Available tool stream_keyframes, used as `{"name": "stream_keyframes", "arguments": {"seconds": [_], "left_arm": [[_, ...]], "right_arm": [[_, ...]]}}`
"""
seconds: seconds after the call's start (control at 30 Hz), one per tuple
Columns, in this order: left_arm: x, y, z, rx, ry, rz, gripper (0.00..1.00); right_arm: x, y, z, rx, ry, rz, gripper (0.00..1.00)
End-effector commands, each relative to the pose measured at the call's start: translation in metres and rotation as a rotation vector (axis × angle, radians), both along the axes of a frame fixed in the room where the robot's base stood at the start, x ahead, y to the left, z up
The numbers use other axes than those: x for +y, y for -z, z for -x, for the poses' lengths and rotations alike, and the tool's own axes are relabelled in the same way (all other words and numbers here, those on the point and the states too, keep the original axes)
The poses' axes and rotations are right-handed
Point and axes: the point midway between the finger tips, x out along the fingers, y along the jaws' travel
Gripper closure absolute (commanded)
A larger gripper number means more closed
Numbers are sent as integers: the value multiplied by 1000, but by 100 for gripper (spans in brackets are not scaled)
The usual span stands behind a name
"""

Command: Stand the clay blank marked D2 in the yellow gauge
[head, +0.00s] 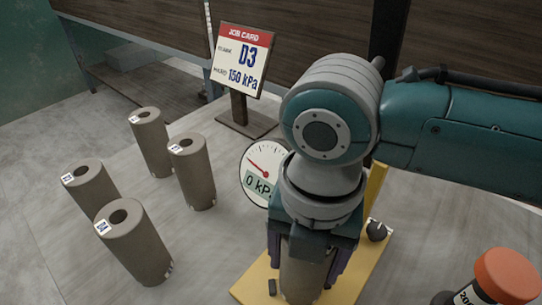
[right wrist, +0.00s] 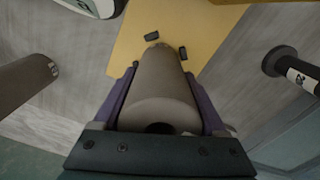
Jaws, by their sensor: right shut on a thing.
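My right gripper (head: 312,255) is shut on a grey-brown hollow clay blank (head: 303,280). In the right wrist view the held blank (right wrist: 160,85) points away from the palm, between the purple fingers, its far end near two small dark blocks on the yellow gauge's base (right wrist: 215,22). I cannot tell whether it touches the base. Its mark is hidden. In the head view the yellow gauge's base (head: 255,285) lies under the gripper, and its dial (head: 262,172) reads 0 kPa. My left gripper is not in view.
Several similar blanks stand on the left: front (head: 135,245), left (head: 92,192), back (head: 152,142) and middle (head: 193,175). The front label looks like D4; others are too small. A job card (head: 241,60) reads D3, 150 kPa. An orange-topped dark cylinder (head: 505,275) is at right.

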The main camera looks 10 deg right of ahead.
Motion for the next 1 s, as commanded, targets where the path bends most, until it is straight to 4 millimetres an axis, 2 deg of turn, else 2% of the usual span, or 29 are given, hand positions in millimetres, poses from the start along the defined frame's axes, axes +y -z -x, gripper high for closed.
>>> {"name": "stream_keyframes", "arguments": {"seconds": [0.4, 0.43, 0.67, 1.0], "left_arm": [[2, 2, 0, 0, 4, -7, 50], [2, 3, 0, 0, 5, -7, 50], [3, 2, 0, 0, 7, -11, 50], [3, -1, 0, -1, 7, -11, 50]], "right_arm": [[0, 6, -1, -4, 0, 0, 100], [0, 7, 0, -2, 0, 1, 25], [0, 7, 0, -2, 0, 1, 0], [0, 2, 0, -2, 0, 0, 0]]}}
